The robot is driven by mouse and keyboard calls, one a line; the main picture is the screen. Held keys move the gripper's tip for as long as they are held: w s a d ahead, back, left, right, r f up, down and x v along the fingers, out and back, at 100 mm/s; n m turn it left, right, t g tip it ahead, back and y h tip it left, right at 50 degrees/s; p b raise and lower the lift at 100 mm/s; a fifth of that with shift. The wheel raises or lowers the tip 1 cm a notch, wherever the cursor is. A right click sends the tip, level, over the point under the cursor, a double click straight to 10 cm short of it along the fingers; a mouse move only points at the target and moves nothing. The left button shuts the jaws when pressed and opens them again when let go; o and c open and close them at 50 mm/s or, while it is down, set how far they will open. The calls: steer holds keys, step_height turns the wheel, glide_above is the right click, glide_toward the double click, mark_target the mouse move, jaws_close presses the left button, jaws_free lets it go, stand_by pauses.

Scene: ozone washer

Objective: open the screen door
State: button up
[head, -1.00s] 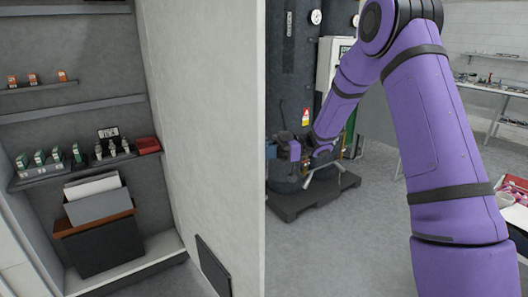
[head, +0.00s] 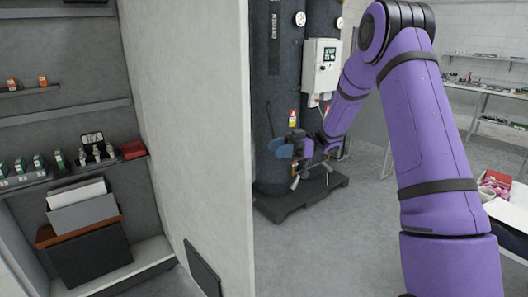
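No door is clearly identifiable as the screen door. A white control box (head: 322,66) with a small green display is mounted on the dark tank (head: 276,75) beyond the partition; its front looks closed. My purple arm reaches in from the right, bending down and away toward the tank. My gripper (head: 281,149) is in front of the tank, below and to the left of the control box, apart from the box in the picture.
A pale partition (head: 195,130) stands close on the left, beside shelves (head: 65,110) with small items and boxes. The tank rests on a dark base (head: 300,198). A white table (head: 512,208) with red items is at the right. Grey floor between is free.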

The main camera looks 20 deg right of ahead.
steer(key=shift+d, duration=1.15)
